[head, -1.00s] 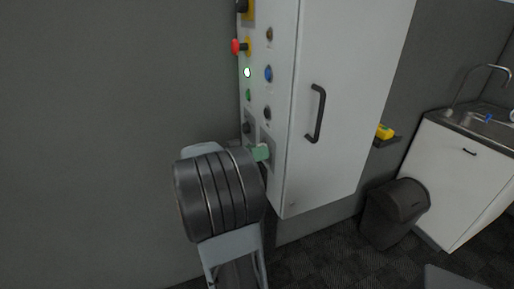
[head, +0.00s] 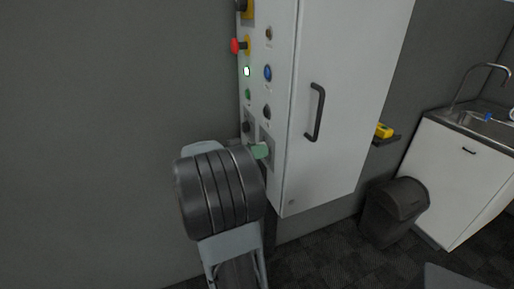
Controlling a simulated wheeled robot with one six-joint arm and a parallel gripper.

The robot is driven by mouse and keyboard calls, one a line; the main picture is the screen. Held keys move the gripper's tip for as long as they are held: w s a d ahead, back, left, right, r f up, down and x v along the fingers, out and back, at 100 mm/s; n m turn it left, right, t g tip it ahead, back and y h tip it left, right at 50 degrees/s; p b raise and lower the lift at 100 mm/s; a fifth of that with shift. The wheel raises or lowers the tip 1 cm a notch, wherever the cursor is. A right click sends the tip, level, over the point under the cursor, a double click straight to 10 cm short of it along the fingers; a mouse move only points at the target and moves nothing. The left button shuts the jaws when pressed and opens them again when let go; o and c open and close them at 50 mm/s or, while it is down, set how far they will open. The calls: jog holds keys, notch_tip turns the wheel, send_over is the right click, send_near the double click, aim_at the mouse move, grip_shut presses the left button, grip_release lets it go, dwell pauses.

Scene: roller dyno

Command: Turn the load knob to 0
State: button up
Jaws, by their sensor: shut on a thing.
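The control panel (head: 283,110) is a white wall cabinet with its controls on the narrow left face. My gripper (head: 259,151) is at the lowest plate on that face, with pale green fingers against it. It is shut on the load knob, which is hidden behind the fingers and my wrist. I cannot read the knob's pointer or scale from here. A dark knob (head: 247,127) on a grey plate sits just above and left of my fingers, apart from them.
Above are a red emergency button (head: 236,46), a lit green-white lamp (head: 247,72), a green button (head: 247,94), a blue button (head: 268,73) and a dark button (head: 266,112). A door handle (head: 315,112) is to the right. A bin (head: 394,211) stands below right.

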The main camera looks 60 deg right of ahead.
jog(key=shift+w+f+n, duration=0.1)
jog(key=shift+f+n, duration=0.05)
jog(key=shift+n, duration=0.25)
jog(key=shift+r+n+p, duration=0.2)
jog(key=shift+n+p, duration=3.25)
jog(key=shift+n, duration=6.85)
jog(key=o, duration=0.9)
jog(key=shift+o, duration=0.2)
jog(key=b+v, duration=0.2)
jog(key=v, duration=1.1)
jog(key=shift+w+a, duration=0.25)
jog(key=shift+w, duration=0.05)
